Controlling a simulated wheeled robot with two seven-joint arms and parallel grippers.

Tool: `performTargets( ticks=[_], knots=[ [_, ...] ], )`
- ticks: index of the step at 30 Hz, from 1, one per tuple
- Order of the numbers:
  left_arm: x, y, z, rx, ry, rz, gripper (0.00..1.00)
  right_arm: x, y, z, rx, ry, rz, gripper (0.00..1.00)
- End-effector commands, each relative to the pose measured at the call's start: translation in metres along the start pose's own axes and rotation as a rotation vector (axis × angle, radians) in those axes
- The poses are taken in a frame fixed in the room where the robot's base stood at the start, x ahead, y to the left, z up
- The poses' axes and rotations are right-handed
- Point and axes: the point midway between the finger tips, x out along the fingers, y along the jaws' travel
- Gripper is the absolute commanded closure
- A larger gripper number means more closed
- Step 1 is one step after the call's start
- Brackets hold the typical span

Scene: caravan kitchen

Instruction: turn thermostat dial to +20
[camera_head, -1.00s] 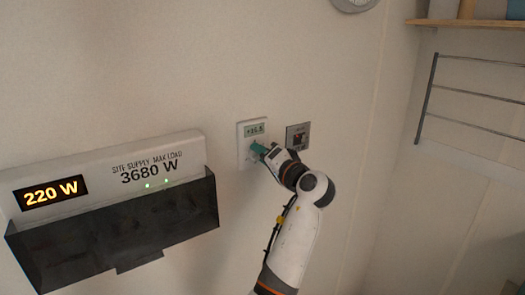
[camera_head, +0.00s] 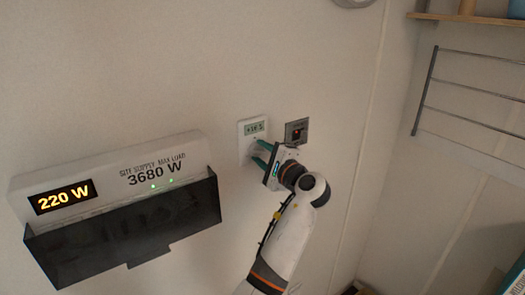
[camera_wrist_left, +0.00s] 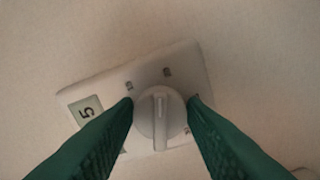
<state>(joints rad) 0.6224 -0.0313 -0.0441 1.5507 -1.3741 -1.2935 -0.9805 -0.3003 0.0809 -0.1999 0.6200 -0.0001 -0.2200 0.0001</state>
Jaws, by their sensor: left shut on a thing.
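The thermostat (camera_head: 242,142) is a white upright panel on the wall in the head view, with a small display (camera_head: 254,128) at its top. The display starts with a plus sign, but its digits are too blurred to read surely. My left gripper (camera_head: 257,153) is at the lower part of the panel, its two green fingers pointing at the wall. In the left wrist view the round white dial (camera_wrist_left: 160,116) with a raised ridge sits between the green fingertips, which are shut on its sides. The thermostat panel (camera_wrist_left: 185,68) looks tilted there, and the fingers hide parts of it.
A grey switch plate (camera_head: 297,131) is on the wall just right of the thermostat, close to my left wrist. A power display box (camera_head: 110,180) reading 220 W and 3680 W, with a dark holder (camera_head: 120,235), is at left. A wire rack (camera_head: 424,95) hangs at right.

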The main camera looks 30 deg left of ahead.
Motion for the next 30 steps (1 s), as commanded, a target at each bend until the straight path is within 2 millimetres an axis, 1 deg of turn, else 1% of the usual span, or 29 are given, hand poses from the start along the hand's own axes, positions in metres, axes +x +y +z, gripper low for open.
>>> performTargets(
  ticks=[6,12,27,28,30],
  knots=[
    [-0.0003,0.0010,0.0004,0.108,-0.002,0.004,0.85,-0.0012,0.0000,0.0002,0.000,0.000,0.000,0.00],
    [-0.0004,0.0005,0.0004,0.159,-0.002,0.003,0.85,-0.0014,0.0001,0.0003,0.000,0.000,0.000,0.00],
    [-0.0004,-0.0003,0.0005,0.174,-0.002,0.001,0.85,-0.0014,0.0003,0.0004,0.000,0.000,0.000,0.00],
    [-0.0004,-0.0003,0.0004,0.174,-0.002,0.001,0.58,-0.0014,0.0003,0.0004,0.000,0.000,0.000,0.00],
    [-0.0003,-0.0004,0.0004,0.174,-0.002,0.001,0.46,-0.0014,0.0005,0.0005,0.000,0.000,0.001,0.00]
  ],
)
